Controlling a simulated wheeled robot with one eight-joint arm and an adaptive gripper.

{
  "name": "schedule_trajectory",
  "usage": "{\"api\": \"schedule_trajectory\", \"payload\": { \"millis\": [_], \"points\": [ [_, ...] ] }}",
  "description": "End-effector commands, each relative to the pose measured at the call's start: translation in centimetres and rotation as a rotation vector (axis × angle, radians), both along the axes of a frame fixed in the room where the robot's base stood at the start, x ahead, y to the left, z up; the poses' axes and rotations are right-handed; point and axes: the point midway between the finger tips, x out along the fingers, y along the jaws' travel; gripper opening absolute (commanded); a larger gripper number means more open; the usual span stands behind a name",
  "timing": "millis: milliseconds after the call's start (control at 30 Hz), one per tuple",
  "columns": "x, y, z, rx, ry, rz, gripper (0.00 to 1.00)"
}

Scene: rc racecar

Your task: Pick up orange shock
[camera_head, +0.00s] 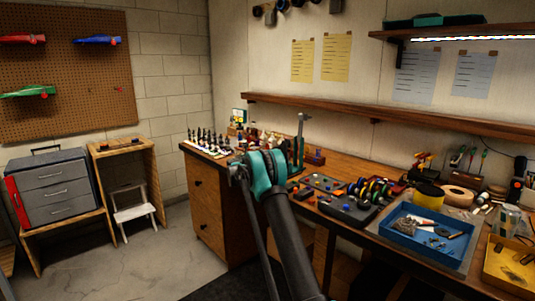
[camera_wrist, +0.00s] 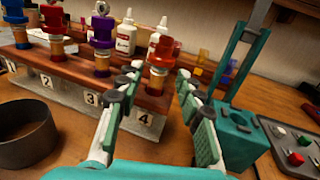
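A red-orange shock (camera_wrist: 164,54) stands upright in the wooden rack (camera_wrist: 66,76) above the label 4, with a copper-coloured lower part. It is the closest match to orange that I see. My gripper (camera_wrist: 157,80) is open, with its two green-padded fingers pointing at this shock. The shock shows between and beyond the fingertips, and nothing is held. Whether a finger touches the rack or shock I cannot tell. In the head view my arm hides the gripper and most of the rack area.
Other shocks stand along the rack: a purple one (camera_wrist: 102,32), a red one (camera_wrist: 53,20) and a blue one (camera_wrist: 14,12). White bottles (camera_wrist: 126,38) stand behind. A teal press-like stand (camera_wrist: 236,128) is close at right.

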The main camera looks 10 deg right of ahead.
Motion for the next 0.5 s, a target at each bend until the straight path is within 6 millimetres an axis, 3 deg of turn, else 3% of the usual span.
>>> {"api": "schedule_trajectory", "payload": {
  "millis": [500],
  "points": [
    [3.8, -3.8, -0.2, 0.000, 0.000, -0.001, 0.37]
  ]
}}
